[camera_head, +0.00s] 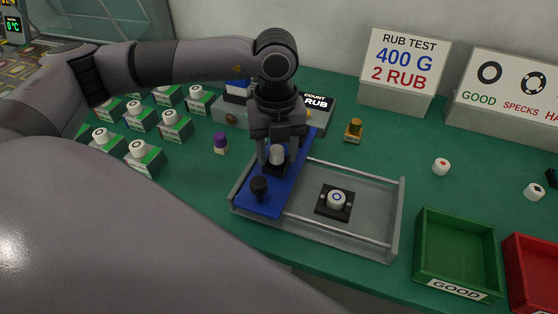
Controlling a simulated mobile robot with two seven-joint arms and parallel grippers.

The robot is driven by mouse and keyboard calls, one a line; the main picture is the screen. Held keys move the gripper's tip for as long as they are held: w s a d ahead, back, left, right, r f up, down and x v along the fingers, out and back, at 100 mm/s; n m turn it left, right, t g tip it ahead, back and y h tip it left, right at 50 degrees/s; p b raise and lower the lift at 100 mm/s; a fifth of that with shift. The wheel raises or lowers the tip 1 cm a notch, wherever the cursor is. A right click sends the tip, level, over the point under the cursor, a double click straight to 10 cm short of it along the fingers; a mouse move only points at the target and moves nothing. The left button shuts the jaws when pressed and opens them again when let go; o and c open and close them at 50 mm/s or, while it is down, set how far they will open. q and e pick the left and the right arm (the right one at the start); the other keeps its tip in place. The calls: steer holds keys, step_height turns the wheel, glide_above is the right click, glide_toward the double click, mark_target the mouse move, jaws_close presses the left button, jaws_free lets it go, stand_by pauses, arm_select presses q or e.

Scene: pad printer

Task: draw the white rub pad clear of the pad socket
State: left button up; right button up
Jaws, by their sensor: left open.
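The white rub pad (277,153) is a small pale cylinder. It stands upright at the black pad socket (269,171) on the blue carriage (258,203). My left gripper (277,160) points down from above with its fingers open, one on each side of the pad. Whether either finger touches the pad cannot be told. The gripper body hides the far part of the carriage. My right gripper is not in view.
A black knob (259,187) stands on the carriage's near end. The grey rail frame (398,235) holds a ringed white piece (336,199) on a black plate. A purple-topped piece (221,142) stands left, an amber-topped one (353,130) right. A green tray (418,250) stands front right.

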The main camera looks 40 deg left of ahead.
mark_target(277, 149)
arm_select(q)
jaws_close()
steer(key=c, duration=0.7)
jaws_free()
jaws_close()
steer(key=shift+r+p, duration=0.55)
steer(key=shift+r, duration=0.4)
steer(key=shift+r+p, duration=1.3)
steer(key=shift+r, duration=0.8)
